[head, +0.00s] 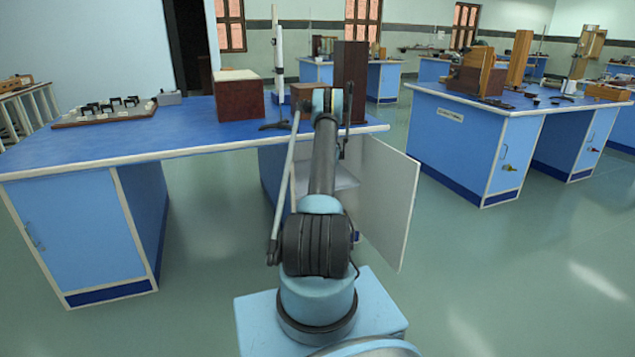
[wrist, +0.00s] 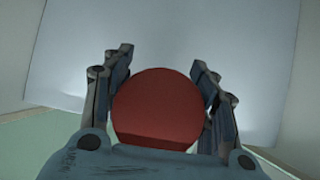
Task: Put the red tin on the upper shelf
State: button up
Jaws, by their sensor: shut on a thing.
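The red tin (wrist: 158,108) shows its round red end in the wrist view. My gripper (wrist: 162,62) is shut on it, with a finger on either side. Beyond the tin is a broad pale panel (wrist: 165,30); I cannot tell whether it is a shelf or a wall, or whether the tin touches it. In the head view an open cabinet under the blue bench has a pale shelf (head: 342,178) partly showing beside my arm. I cannot tell which shelf level this is. My gripper and the tin are hidden behind my arm in the head view.
The open white cabinet door (head: 388,200) stands just right of my arm. The blue bench top (head: 190,125) holds a brown box (head: 238,98), a tall dark wooden block (head: 350,75) and a board of small parts (head: 105,112). Open floor (head: 500,270) lies to the right.

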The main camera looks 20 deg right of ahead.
jog(key=shift+w+a, duration=0.1)
jog(key=shift+w, duration=1.15)
notch_tip(320, 180, down, 4)
jog(key=shift+s+r, duration=0.15)
jog(key=shift+r, duration=0.05)
jog(key=o, duration=1.1)
jog(key=shift+o, duration=0.2)
jog(key=shift+r, duration=0.1)
